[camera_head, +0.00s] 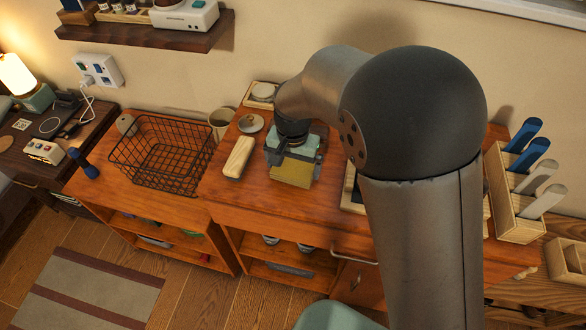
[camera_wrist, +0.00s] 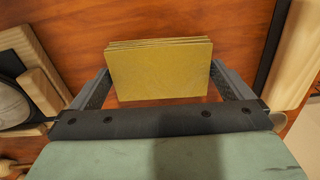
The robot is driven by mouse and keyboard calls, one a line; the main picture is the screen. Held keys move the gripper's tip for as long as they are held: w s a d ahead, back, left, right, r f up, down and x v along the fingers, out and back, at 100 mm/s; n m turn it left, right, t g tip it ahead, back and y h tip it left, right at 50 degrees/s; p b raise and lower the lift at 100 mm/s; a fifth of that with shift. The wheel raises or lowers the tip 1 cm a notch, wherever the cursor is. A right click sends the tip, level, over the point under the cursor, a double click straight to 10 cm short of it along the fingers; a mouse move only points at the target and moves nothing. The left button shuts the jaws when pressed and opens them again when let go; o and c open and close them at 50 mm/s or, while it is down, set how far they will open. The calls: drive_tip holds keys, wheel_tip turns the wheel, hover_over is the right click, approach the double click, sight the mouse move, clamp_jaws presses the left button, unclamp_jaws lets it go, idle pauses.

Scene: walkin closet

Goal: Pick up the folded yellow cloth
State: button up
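The folded yellow cloth (camera_head: 291,173) is a flat, layered, mustard-coloured block at the front of the orange wooden dresser top. It also fills the middle of the wrist view (camera_wrist: 158,72), with its folded layers showing along the upper edge. My gripper (camera_head: 292,160) is low over the cloth and pointing down at it. In the wrist view my gripper (camera_wrist: 158,68) has its two fingers wide apart, one by the cloth's left edge and one by its right edge. Whether the fingers touch the cloth cannot be told.
A cream block-shaped item (camera_head: 239,157) lies just left of the cloth. A small round dish (camera_head: 251,123) and a cup (camera_head: 221,122) stand behind it. A black wire basket (camera_head: 163,153) is farther left. A wooden holder (camera_head: 512,195) with blue and beige items stands right.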

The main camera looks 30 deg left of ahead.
drive_tip(key=c, duration=0.5)
drive_tip(key=shift+c, duration=0.2)
